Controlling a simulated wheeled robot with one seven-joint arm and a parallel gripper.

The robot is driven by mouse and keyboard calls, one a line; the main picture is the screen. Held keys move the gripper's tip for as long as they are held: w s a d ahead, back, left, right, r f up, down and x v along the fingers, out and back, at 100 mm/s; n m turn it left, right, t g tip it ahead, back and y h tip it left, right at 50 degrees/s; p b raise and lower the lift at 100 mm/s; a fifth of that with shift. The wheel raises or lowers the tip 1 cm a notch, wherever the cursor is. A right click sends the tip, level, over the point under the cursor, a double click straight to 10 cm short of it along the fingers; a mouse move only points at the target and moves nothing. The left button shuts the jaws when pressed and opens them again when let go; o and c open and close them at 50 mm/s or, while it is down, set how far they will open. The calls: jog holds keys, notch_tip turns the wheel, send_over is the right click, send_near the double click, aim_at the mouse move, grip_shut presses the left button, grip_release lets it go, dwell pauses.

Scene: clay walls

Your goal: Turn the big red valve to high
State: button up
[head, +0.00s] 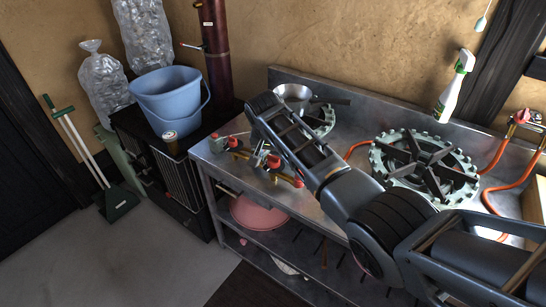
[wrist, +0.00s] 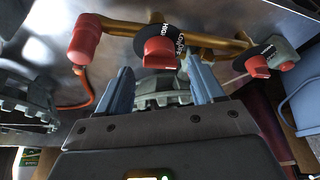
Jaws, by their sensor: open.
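Two red valve knobs with black lettered dials sit on a brass pipe in the wrist view. One red knob (wrist: 160,53) lies just beyond and between my fingertips; the other red knob (wrist: 257,66) is to the right of my fingers. Which is the big valve is unclear. My gripper (wrist: 160,72) is open, with a finger on either side of the nearer knob; contact cannot be told. In the head view, a red knob (head: 274,160) shows by my fingertips, and another red knob (head: 233,142) is to its left. Dial settings are too small to read.
The pipe's red end piece (wrist: 87,42) is left of my fingers.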

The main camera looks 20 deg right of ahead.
aim_at(273, 158)
jog(key=shift+x, duration=1.75)
jog(key=shift+c, duration=0.5)
jog(key=c, duration=0.8)
jog(key=shift+c, duration=0.2)
